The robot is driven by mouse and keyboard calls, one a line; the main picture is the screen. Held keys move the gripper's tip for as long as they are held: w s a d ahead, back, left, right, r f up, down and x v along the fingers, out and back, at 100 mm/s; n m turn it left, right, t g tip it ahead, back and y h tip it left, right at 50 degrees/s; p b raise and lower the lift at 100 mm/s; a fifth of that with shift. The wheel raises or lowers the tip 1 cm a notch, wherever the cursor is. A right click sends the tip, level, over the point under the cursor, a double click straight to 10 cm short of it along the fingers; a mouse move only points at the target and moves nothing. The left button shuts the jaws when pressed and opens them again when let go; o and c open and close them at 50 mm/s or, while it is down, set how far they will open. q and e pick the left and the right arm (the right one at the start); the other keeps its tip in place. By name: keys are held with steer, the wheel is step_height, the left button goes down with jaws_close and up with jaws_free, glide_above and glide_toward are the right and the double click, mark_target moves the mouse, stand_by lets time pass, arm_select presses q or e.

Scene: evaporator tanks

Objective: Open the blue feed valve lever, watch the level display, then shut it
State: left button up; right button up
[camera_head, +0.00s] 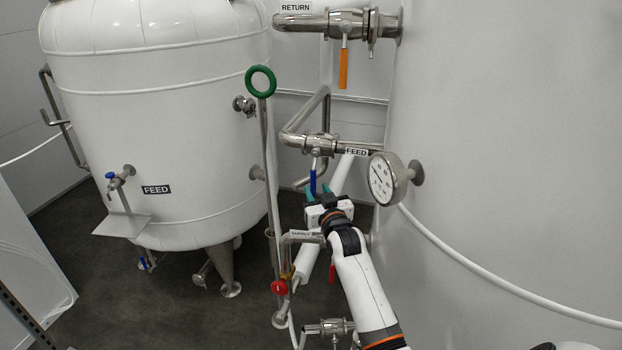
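The blue feed valve lever (313,180) hangs down from a steel valve on the pipe beside the FEED label (357,152), near the middle of the head view. My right gripper (318,191) is at the lower end of this lever, its teal fingertips apart, one on each side of the lever as seen from here. I see no clear contact. The lever's lowest part is hidden by the gripper. My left gripper is not in view. A round dial gauge (383,180) is on the right tank; I cannot read it. No other level display is recognisable.
A green-ringed steel rod (261,82) stands left of the lever. An orange lever (344,68) hangs at the RETURN valve above. Below are a red knob (279,287) and a SUPPLY-side pipe (290,243). White tanks stand left (160,110) and right (510,130).

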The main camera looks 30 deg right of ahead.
mark_target(314, 186)
steer(key=x, duration=0.6)
steer(key=shift+f, duration=0.1)
steer(key=shift+c, duration=0.6)
jaws_close()
